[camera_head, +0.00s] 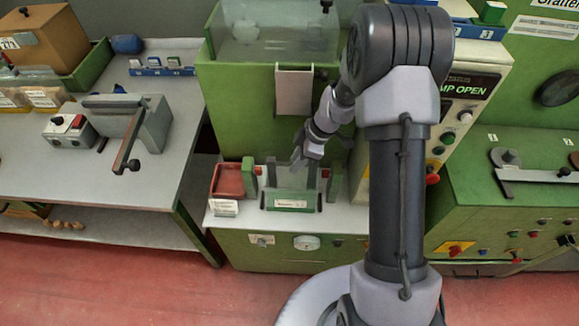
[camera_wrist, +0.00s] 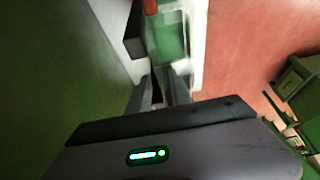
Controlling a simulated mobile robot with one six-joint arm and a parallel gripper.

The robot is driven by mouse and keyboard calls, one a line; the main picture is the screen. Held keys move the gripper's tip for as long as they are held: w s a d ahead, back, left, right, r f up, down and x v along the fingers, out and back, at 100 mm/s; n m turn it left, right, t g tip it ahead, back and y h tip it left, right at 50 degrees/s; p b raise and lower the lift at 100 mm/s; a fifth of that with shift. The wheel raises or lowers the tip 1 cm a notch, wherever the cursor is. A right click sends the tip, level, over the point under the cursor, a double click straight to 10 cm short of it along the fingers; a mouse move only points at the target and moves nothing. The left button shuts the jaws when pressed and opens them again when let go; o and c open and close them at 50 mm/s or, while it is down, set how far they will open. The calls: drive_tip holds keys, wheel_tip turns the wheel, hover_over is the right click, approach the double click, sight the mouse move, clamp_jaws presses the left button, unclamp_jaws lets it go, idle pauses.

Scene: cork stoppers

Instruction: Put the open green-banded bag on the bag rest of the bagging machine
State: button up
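In the head view, a clear bag with a green band and a white label (camera_head: 291,201) stands upright between green posts on the pale shelf of the green bagging machine (camera_head: 240,95). I cannot tell whether it rests on the bag rest. My gripper (camera_head: 303,161) is just above and behind the bag, close to its top; contact cannot be made out. In the wrist view my gripper's fingers (camera_wrist: 161,90) are apart, with nothing clearly between them. A blurred green, partly see-through shape (camera_wrist: 168,40) lies beyond them.
A red tray (camera_head: 228,181) and a small white card (camera_head: 224,208) are left of the bag. A green post (camera_head: 335,181) stands close on the right. The chute (camera_head: 294,90) hangs above. A grey worktable (camera_head: 60,180) is at the left; red floor is open in front.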

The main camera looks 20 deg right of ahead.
drive_tip(key=p+v, duration=0.1)
drive_tip(key=v, duration=0.4)
drive_tip(key=shift+r, duration=0.2)
drive_tip(key=s+a+r+m+t+h, duration=0.1)
drive_tip(key=s+a+r+m, duration=0.15)
drive_tip(key=r, duration=0.55)
drive_tip(key=s+a+r+m+t, duration=0.15)
drive_tip(key=s+r+m, duration=0.25)
drive_tip(key=r, duration=0.4)
drive_tip(key=s+a+r+m, duration=0.1)
drive_tip(key=s+r+m, duration=0.2)
drive_tip(key=s+m, duration=0.1)
drive_tip(key=s+a+r+m+t, duration=0.1)
drive_tip(key=s+r+m, duration=0.1)
drive_tip(key=s+m, duration=0.2)
drive_tip(key=s+a+r+m+t+h, duration=0.1)
drive_tip(key=s+a+r+m, duration=0.1)
drive_tip(key=s, duration=0.7)
drive_tip(key=shift+s+r+m, duration=0.15)
drive_tip(key=shift+r+m, duration=0.75)
drive_tip(key=shift+m, duration=0.25)
